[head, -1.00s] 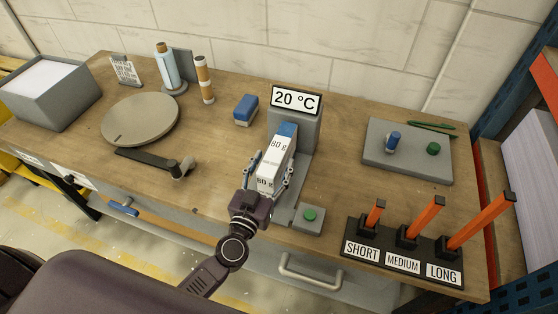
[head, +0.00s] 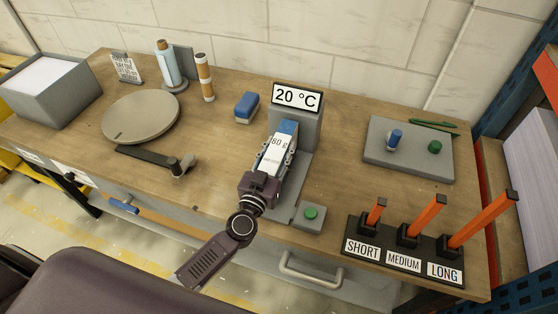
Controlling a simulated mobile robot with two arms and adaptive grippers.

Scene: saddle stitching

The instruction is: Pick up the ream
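The ream (head: 275,154) is a white block with "60 g" print and a blue far end. It stands on the grey stand in front of the "20 °C" display (head: 297,97). My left gripper (head: 277,149) reaches in from the front, with one finger along each side of the ream. The fingers lie close to its sides; whether they press on it is too small to tell. The gripper's palm hides the ream's near face. My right gripper is not in view.
A blue block (head: 246,108) lies left of the display. A green button (head: 311,213) is right of the stand's front. The SHORT, MEDIUM and LONG lever block (head: 403,263) is at the front right. A round grey disc (head: 140,117) and a grey paper bin (head: 47,95) are at left.

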